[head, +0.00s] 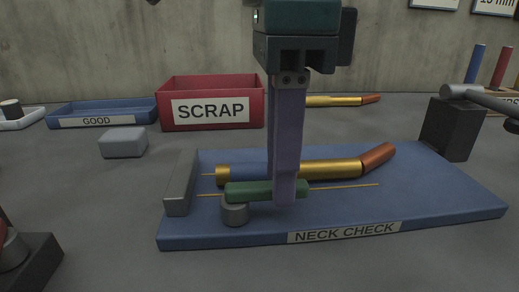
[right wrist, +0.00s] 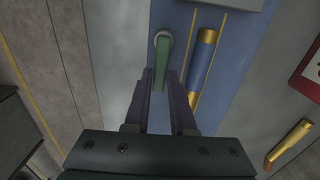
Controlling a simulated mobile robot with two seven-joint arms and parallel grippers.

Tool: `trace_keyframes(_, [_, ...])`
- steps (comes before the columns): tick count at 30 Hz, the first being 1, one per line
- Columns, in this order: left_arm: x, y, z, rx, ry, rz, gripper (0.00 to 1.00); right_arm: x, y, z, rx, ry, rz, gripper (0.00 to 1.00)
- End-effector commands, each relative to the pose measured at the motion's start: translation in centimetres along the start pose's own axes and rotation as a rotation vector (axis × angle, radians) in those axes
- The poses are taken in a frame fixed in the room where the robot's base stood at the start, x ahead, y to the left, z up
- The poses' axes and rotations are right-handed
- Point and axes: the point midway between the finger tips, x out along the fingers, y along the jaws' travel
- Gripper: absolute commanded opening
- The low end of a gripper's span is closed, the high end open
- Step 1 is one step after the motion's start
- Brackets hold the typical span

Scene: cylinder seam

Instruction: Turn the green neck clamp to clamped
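The green neck clamp (head: 243,191) is a bar on a round grey pivot (head: 235,214) at the front of the blue NECK CHECK plate (head: 440,208). It lies lengthwise, roughly parallel to a cartridge (head: 335,168) with a gold case and copper tip behind it. My right gripper (head: 285,200) points down at the bar's right part. One finger hides part of the clamp and cartridge in the head view. My left gripper is not in view.
A grey end block (head: 180,183) stands at the plate's left end, and a dark block (head: 450,128) at its back right. Behind are a red SCRAP bin (head: 212,85), a blue GOOD tray (head: 105,112) and another cartridge (head: 340,101). A grey block (head: 122,142) sits left.

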Motion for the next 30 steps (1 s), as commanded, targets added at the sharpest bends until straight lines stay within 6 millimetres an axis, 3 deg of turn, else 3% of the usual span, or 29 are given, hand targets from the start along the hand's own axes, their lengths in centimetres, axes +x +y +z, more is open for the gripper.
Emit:
trace_keyframes(1, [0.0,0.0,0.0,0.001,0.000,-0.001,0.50,0.0,0.0,0.0,0.000,0.000,-0.001,0.30])
trace_keyframes(6, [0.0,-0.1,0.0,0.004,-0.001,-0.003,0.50,0.0,0.0,0.0,0.002,0.000,0.000,0.49])
trace_keyframes(16, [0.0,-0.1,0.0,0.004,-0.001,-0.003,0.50,-0.4,-0.1,0.0,0.003,0.000,-0.001,0.50])
trace_keyframes(30, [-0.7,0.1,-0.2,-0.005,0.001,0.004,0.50,-8.8,-0.1,0.0,0.003,0.000,-0.003,0.50])
